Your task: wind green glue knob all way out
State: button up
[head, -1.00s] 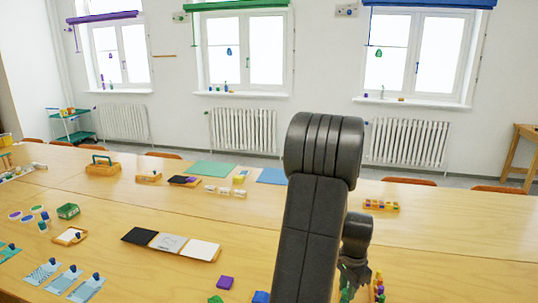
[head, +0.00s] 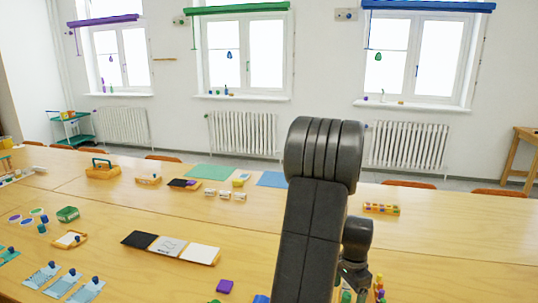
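My gripper (head: 352,280) is low in the head view, right of my dark arm, which hides part of it. It points down close to the table. A small green object (head: 346,296) shows right by its fingertips at the bottom edge; I cannot tell whether it is the green glue knob or whether the fingers touch it. Several small coloured pieces, yellow, red and purple (head: 379,290), stand just to the right of the gripper. The finger opening is too small and dark to read.
The wooden table (head: 460,230) is mostly clear at right. An orange holder with coloured pieces (head: 381,208) stands beyond the gripper.

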jog(key=n, duration=1.1)
jog(key=shift+n, duration=0.3)
jog(key=c, duration=1.5)
